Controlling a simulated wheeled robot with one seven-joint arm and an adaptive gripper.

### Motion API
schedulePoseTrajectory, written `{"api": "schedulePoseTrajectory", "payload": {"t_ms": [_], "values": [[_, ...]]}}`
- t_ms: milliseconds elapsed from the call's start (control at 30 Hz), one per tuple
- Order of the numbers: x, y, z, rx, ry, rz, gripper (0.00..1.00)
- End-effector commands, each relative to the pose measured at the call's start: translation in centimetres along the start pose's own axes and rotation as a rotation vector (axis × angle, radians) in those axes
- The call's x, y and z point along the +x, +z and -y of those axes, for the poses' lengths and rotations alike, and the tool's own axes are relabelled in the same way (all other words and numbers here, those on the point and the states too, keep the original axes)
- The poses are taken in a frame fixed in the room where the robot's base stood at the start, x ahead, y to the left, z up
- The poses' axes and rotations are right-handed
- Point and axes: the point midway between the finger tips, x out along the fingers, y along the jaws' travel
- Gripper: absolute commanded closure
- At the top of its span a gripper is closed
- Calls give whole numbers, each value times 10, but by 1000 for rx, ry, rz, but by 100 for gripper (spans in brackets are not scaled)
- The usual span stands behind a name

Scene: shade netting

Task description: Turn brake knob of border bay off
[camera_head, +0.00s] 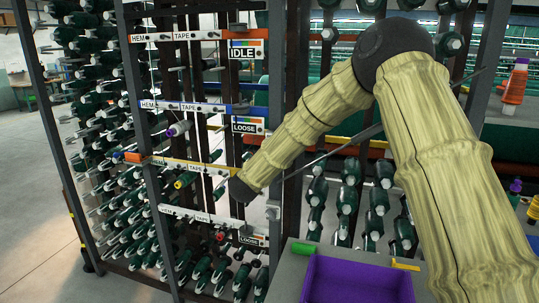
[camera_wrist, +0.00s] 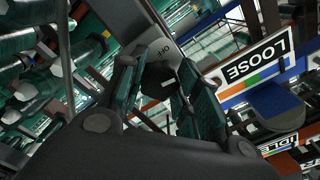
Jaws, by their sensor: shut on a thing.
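In the wrist view a dark round knob (camera_wrist: 158,75) with a pale mark sits on a grey plate (camera_wrist: 158,40) lettered OFF. My gripper (camera_wrist: 163,88) has its green-padded fingers on both sides of the knob, shut on it. The mark's exact setting is hard to read. In the head view my arm reaches the rack, and its dark wrist end (camera_head: 240,190) is by the yellow-edged third rail (camera_head: 188,166). The fingers and knob are hidden there. No label reading "border" is legible.
A LOOSE sign (camera_head: 248,125) is on the blue rail above, with an IDLE sign (camera_head: 245,49) higher. Another LOOSE sign (camera_head: 253,240) is below. Green spools (camera_head: 90,60) crowd the rack. A purple tray (camera_head: 350,280) is at front right. Open floor (camera_head: 40,225) lies left.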

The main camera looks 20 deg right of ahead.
Motion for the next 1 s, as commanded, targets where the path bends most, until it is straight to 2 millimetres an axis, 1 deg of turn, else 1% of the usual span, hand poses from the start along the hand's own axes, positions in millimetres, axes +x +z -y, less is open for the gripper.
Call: {"api": "schedulePoseTrajectory", "payload": {"t_ms": [600, 800, 1000], "values": [[-2, 1, -3, -582, 1, 5, 91], [-2, 2, -5, -738, 1, 6, 91], [-2, 2, -7, -850, 3, 8, 91]]}}
